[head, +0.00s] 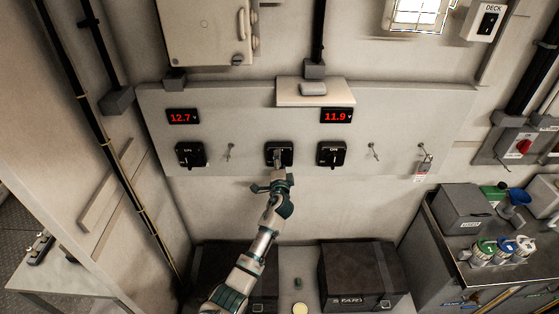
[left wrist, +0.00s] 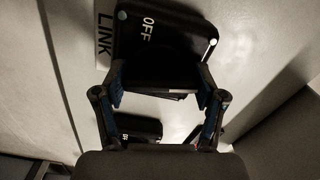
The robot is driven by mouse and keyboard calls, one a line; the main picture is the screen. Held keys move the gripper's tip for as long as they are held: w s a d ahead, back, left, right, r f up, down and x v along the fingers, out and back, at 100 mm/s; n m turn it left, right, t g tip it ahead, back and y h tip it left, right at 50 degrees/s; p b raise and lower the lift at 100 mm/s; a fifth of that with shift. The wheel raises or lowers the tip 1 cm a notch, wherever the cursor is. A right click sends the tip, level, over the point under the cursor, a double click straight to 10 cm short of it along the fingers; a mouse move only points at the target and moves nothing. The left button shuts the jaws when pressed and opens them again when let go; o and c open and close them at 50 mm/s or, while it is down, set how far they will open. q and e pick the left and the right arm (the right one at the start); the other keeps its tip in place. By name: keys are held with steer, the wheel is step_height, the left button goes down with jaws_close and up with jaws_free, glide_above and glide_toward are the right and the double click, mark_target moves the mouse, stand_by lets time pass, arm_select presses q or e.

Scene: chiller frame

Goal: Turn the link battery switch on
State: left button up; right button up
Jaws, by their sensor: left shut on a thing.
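The link battery switch (head: 272,148) is the middle black rotary switch on the grey panel. In the left wrist view its black plate (left wrist: 135,30) shows the word OFF beside a LINK label (left wrist: 104,35). My left gripper (head: 279,163) reaches up to the switch from below. In the left wrist view my left gripper (left wrist: 160,90) has one finger on each side of the dark knob (left wrist: 160,75) and is shut on it. The fingers hide part of the knob, and I cannot tell its exact angle. My right gripper is not in view.
A black switch stands left (head: 190,154) and another right (head: 331,153) on the panel (head: 415,110). Red displays read 12.7 (head: 183,116) and 11.9 (head: 336,115). Keys (head: 230,151) hang between switches. Black battery boxes (head: 358,275) stand below. A cluttered bench (head: 440,245) is at right.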

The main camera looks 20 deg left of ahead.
arm_select(q)
steer(key=shift+f+m+p, duration=0.2)
steer(key=shift+m+p, duration=0.25)
steer(key=shift+m, duration=0.75)
steer(key=shift+f, duration=0.1)
steer(key=o, duration=1)
steer(key=shift+o, duration=0.7)
steer(key=shift+w, duration=0.1)
steer(key=shift+d, duration=0.1)
steer(key=v, duration=1.2)
